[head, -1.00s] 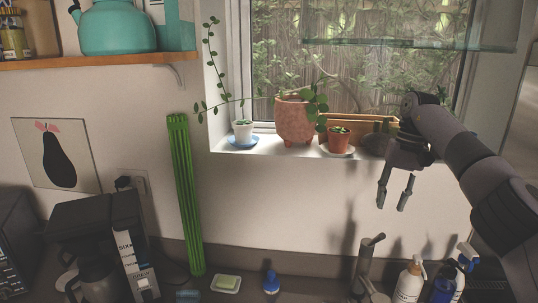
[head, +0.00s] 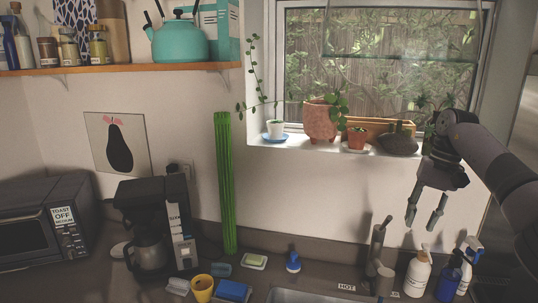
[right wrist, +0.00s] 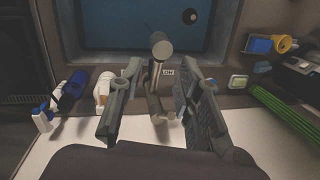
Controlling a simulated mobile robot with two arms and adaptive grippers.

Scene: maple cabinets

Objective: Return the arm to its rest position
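My right arm (head: 500,165) comes in from the right edge of the head view. My right gripper (head: 421,222) hangs with its fingers pointing down, in front of the wall below the window sill. Its two fingers are apart with nothing between them. In the right wrist view my right gripper (right wrist: 159,80) also shows open, with the faucet (right wrist: 161,46) seen beyond and between the fingers. My left arm and gripper are not in view.
The faucet (head: 378,243), a white bottle (head: 417,274) and blue spray bottles (head: 449,279) stand below the gripper. Potted plants (head: 320,121) and a dark object (head: 398,141) line the sill. A coffee maker (head: 155,225) and toaster oven (head: 45,225) stand left.

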